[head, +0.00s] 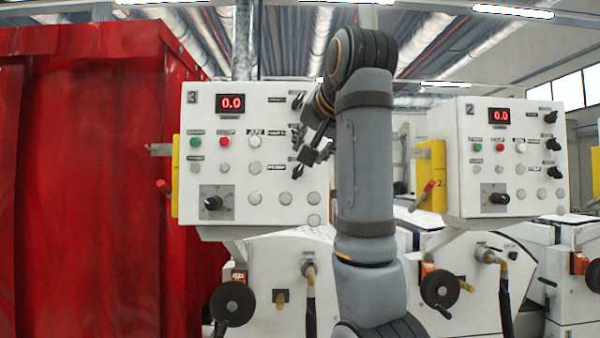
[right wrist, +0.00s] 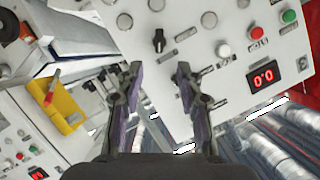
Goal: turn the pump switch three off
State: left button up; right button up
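The panel marked 3 (head: 232,178) stands left of centre in the head view, its display reading 0.0. Black switches run down its right side; the lowest switch (head: 297,172) is tilted, and the ones above are partly covered by my right gripper (head: 312,150). In the right wrist view, my gripper (right wrist: 158,70) is open and empty. A black switch (right wrist: 158,40) on the white panel shows beyond and between its fingertips, apparently not touched. The switch labels are too small to read, so I cannot tell which is the pump switch. My left gripper is out of view.
A second panel marked 2 (head: 505,155) stands to the right. A red curtain-like wall (head: 85,180) fills the left side. Yellow boxes with red handles (head: 430,190) flank the panels. White machine bodies with black handwheels (head: 232,303) lie below.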

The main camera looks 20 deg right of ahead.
aim_at(299, 170)
jog(key=p+x, duration=0.4)
jog(key=x, duration=0.6)
jog(key=shift+w+d+p, duration=0.1)
jog(key=shift+w+p, duration=0.15)
jog(key=shift+p, duration=0.15)
jog(key=shift+w+f, duration=0.25)
jog(key=shift+w, duration=0.15)
jog(key=shift+s, duration=0.15)
jog(key=shift+c, duration=0.8)
grip_shut()
